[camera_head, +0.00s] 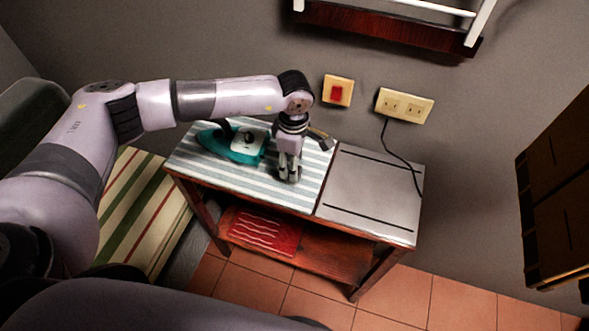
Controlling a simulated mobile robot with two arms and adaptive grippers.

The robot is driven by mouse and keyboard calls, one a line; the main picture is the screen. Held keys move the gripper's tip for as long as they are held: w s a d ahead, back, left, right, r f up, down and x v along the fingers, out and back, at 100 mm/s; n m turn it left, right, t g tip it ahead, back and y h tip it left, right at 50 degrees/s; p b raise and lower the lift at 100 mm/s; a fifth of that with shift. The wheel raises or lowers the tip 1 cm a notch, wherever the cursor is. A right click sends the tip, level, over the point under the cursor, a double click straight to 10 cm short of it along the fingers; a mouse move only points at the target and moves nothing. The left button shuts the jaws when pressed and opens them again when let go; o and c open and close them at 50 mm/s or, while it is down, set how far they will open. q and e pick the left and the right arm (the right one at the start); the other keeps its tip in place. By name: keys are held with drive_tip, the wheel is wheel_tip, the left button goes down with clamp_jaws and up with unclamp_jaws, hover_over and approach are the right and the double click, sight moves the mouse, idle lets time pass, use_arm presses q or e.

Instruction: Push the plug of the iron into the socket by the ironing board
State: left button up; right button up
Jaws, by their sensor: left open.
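The teal iron (237,142) rests on the striped ironing board (215,172), left of my left gripper. My left gripper (289,176) points down over the right part of the striped cover, open, with nothing visible between its fingers. The cream socket plate (404,106) is on the grey wall, up and right of the gripper. A black cord (400,158) runs from the plate's lower left edge down to the right side of the grey panel. I cannot make out a plug head at its upper end. My right gripper is not in view.
A bare grey panel (372,190) adjoins the striped cover. A red switch (337,92) is left of the socket plate. A white rack (425,8) hangs above. A red patterned cloth (265,231) lies on the lower shelf. A dark cabinet (560,195) stands at right.

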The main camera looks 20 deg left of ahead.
use_arm(q)
drive_tip(key=shift+w+f+p, duration=0.15)
drive_tip(key=shift+f+p, duration=0.25)
drive_tip(key=shift+f, duration=1.4)
drive_tip(key=shift+c, duration=0.2)
drive_tip(key=c, duration=1.1)
